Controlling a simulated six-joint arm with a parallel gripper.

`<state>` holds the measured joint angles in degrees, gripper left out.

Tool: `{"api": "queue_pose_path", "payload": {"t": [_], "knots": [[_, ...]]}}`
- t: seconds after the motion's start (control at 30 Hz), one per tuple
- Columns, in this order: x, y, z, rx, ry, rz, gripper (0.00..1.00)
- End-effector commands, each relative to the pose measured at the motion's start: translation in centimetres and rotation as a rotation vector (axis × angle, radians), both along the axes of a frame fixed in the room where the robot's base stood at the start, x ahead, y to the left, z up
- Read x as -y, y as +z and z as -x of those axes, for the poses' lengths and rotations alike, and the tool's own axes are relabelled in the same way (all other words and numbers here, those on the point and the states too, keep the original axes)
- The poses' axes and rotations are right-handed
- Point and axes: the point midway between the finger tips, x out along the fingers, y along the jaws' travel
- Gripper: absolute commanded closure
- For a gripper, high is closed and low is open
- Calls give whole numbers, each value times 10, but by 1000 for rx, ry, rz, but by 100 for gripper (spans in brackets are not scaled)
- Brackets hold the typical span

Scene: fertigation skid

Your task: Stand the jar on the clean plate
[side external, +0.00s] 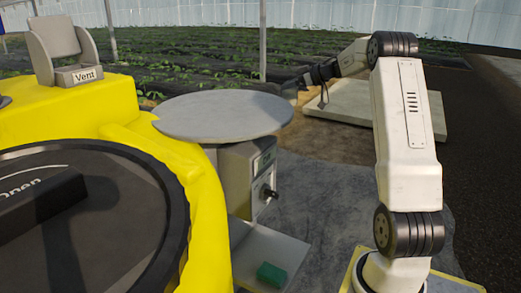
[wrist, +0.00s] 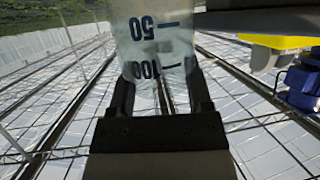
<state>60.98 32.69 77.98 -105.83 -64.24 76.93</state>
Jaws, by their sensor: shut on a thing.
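My gripper (wrist: 160,92) is shut on a clear jar (wrist: 150,28) with blue marks reading 50 and 100. The wrist view shows only part of the jar, between the two dark fingers. In the side view my gripper (side external: 301,83) is at the right rim of a round pale grey plate (side external: 225,115), and the jar is small and hard to make out there. I cannot tell whether it touches the plate. The plate's top looks bare. A grey slab edge (wrist: 255,20), probably the plate, shows beside the jar in the wrist view.
A yellow housing (side external: 70,108) with a dark round lid (side external: 100,225) and a seat-like part labelled Vent (side external: 62,48) stands left of the plate. A grey box with a knob (side external: 250,180) is under the plate. A green block (side external: 271,274) lies on a low shelf.

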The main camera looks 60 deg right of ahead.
Motion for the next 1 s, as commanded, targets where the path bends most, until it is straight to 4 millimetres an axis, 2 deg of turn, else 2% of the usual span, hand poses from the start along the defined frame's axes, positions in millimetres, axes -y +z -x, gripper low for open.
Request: {"api": "queue_pose_path", "payload": {"t": [0.03,0.2,0.33,0.47,0.67,1.0], "knots": [[-1,16,-1,2,15,5,100],[-9,55,-3,1,59,4,100],[-21,77,-8,1,88,1,100],[-41,90,-17,0,118,-1,100],[-81,99,-34,0,158,-2,100],[-173,114,-59,1,223,-3,100]]}}
